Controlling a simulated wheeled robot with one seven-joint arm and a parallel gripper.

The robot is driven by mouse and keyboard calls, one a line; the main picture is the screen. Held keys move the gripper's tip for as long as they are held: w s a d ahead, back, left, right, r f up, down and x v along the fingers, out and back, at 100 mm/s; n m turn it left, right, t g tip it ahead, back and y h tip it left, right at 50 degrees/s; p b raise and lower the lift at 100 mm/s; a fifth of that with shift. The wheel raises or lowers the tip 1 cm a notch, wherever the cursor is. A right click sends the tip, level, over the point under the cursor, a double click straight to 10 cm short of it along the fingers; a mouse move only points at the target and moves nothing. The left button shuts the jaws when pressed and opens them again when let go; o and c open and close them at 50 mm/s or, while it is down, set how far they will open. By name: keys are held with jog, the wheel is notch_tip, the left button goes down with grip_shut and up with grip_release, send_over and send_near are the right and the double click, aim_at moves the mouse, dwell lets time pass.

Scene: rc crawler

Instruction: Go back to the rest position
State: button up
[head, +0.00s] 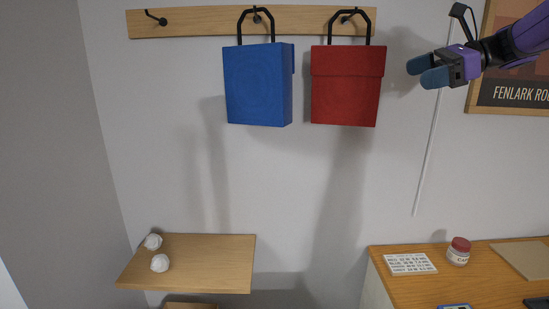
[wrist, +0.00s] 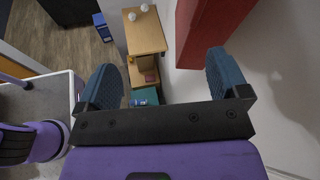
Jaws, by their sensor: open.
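My gripper (head: 428,72) is raised at the upper right of the head view, right of the red bag and apart from it. In the wrist view my gripper (wrist: 170,80) shows two blue fingers spread wide with nothing between them. A red bag (head: 346,92) and a blue bag (head: 257,88) hang by black handles from hooks on a wooden rail (head: 195,21). The red bag also shows at the top of the wrist view (wrist: 205,35), beyond the right finger.
A small wooden shelf (head: 210,262) at the lower left carries two white crumpled balls. A desk (head: 405,290) at the lower right holds a card (head: 409,263) and a red-lidded jar (head: 459,251). A framed poster (head: 515,95) hangs behind my arm. The wall below the bags is clear.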

jog(key=s+a+f+n+h, duration=0.3)
jog(key=s+f+n, duration=0.1)
jog(key=s, duration=0.4)
jog(key=s+a+f+n+h, duration=0.2)
jog(key=s+f+n+h, duration=0.15)
jog(key=s, duration=0.35)
jog(key=s+d+f+n+t+h, duration=0.1)
jog(key=s+d+f+n+h, duration=0.1)
jog(key=s, duration=0.5)
jog(key=s+d+f+n+h, duration=0.2)
jog(key=s+f+n+h, duration=0.3)
jog(key=s+f+n, duration=0.2)
jog(key=shift+s+n+t, duration=0.35)
jog(key=shift+n+t, duration=0.05)
jog(key=shift+n, duration=0.35)
